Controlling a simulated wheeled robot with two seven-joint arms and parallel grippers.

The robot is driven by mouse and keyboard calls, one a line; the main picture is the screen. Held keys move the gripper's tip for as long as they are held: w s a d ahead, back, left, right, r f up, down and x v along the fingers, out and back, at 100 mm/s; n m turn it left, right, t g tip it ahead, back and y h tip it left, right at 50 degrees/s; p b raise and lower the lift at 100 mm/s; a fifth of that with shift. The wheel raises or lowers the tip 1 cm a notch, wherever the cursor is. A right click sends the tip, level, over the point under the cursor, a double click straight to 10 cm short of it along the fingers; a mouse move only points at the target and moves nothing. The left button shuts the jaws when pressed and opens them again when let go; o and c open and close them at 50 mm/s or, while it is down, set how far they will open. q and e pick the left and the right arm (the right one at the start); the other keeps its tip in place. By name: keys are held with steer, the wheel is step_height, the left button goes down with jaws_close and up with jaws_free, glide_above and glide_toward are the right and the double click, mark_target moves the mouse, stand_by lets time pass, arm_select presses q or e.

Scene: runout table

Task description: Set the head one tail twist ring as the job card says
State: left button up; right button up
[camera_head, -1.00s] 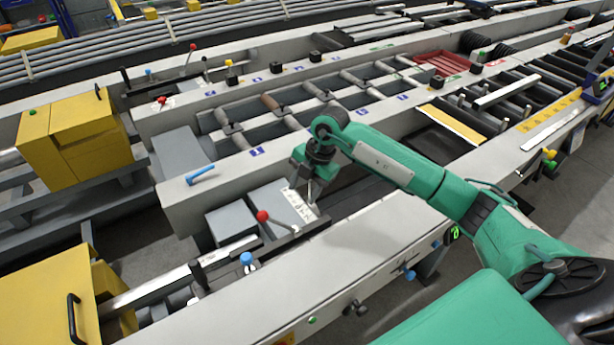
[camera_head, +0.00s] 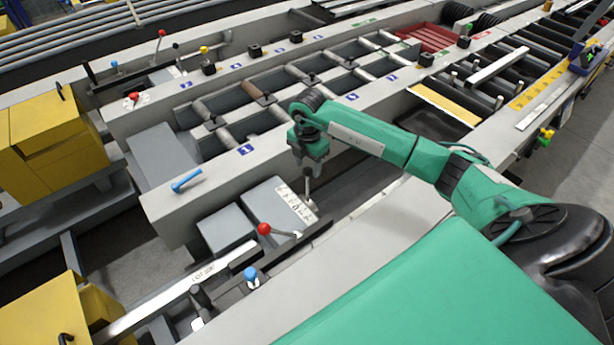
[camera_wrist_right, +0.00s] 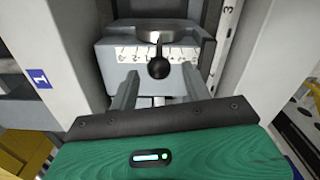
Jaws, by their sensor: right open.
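The twist ring shows in the right wrist view as a grey round disc (camera_wrist_right: 160,32) with a black ball knob (camera_wrist_right: 158,68) on its near side. It sits on a grey housing with a white numbered scale (camera_wrist_right: 128,54). My left gripper is out of view.
A red-knobbed lever (camera_head: 264,229) and a blue knob (camera_head: 251,274) stand close to the front of the housing. A blue handle (camera_head: 187,181) lies on the beam to the left. Yellow cabinets (camera_head: 60,135) stand further left. The job card is not recognisable.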

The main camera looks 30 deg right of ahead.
step_height(320, 180, down, 7)
steer(key=shift+p, duration=0.5)
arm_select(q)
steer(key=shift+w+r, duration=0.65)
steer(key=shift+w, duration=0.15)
arm_select(e)
steer(key=shift+w, duration=0.1)
jaws_close()
